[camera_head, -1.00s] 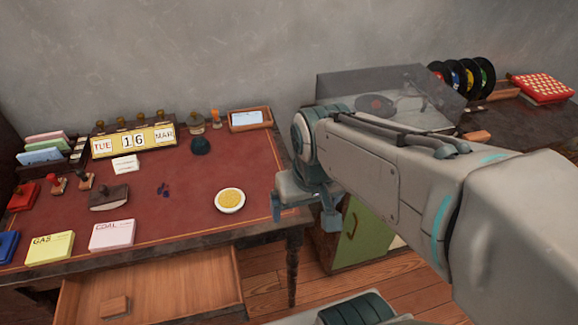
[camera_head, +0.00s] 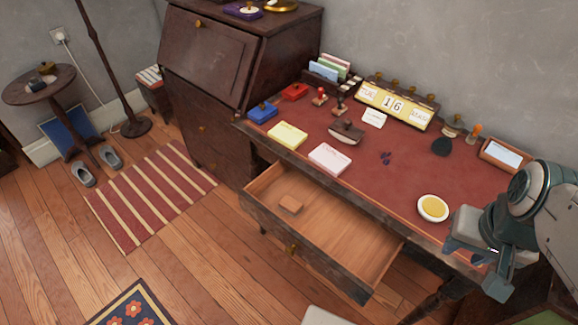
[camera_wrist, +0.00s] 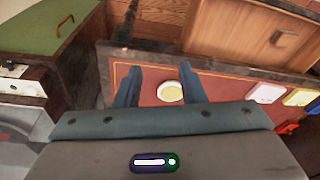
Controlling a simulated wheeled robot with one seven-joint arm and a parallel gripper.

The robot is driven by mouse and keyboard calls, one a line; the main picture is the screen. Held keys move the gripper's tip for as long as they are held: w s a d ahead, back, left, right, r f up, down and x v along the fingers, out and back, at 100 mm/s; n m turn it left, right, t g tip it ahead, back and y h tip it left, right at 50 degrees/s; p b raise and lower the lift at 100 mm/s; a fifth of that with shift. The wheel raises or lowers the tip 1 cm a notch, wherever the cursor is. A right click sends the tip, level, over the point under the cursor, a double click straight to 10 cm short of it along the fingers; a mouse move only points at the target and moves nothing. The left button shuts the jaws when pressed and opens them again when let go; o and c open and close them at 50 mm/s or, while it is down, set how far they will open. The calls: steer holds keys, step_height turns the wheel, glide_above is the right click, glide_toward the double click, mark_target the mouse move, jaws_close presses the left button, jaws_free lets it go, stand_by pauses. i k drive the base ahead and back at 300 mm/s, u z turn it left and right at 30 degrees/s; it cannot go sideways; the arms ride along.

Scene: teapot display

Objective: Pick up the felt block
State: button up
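The dish (camera_head: 433,208) stands near the desk's front edge, close to my gripper. The drawer juts out over the floor. Floor with a striped rug (camera_head: 150,195) lies to the left.

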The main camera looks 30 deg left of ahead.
mark_target(293, 207)
steer(key=u, duration=1.6)
steer(key=k, duration=0.6)
steer(key=z, duration=1.15)
steer(key=i, duration=0.5)
steer(key=u, duration=0.05)
